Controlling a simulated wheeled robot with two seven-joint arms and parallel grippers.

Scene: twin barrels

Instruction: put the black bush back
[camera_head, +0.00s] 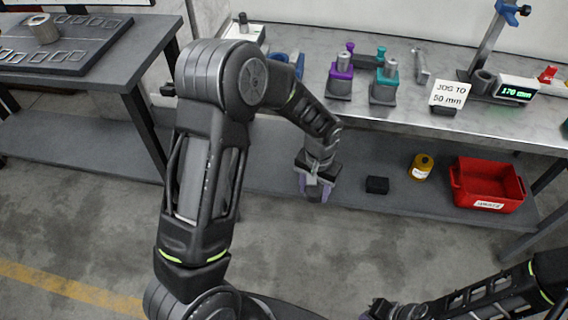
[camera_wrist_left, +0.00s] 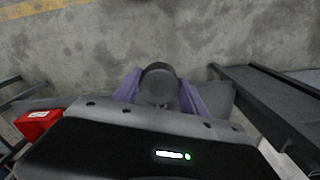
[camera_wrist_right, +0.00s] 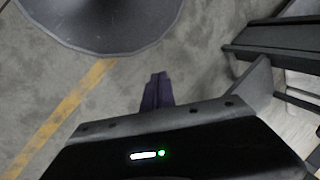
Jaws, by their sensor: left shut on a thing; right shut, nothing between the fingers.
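A dark, round, cylindrical piece, seemingly the black bush (camera_wrist_left: 160,84), sits between the purple fingers of my left gripper (camera_wrist_left: 158,95) in the left wrist view. In the head view my left gripper (camera_head: 315,188) points down in front of the bench's lower shelf, shut on this piece, which is mostly hidden there. My right gripper (camera_wrist_right: 157,90) is shut and empty over the floor in the right wrist view. A dark tray (camera_head: 90,45) with several outlined slots lies on the left table. A metal cylinder (camera_head: 43,29) stands on that tray.
The bench (camera_head: 300,45) carries a purple fixture (camera_head: 341,80), a teal fixture (camera_head: 384,85), a "JOG TO 50 mm" sign (camera_head: 449,94) and a green display (camera_head: 516,92). Its lower shelf holds a black block (camera_head: 377,185), a yellow container (camera_head: 421,167) and a red bin (camera_head: 489,187).

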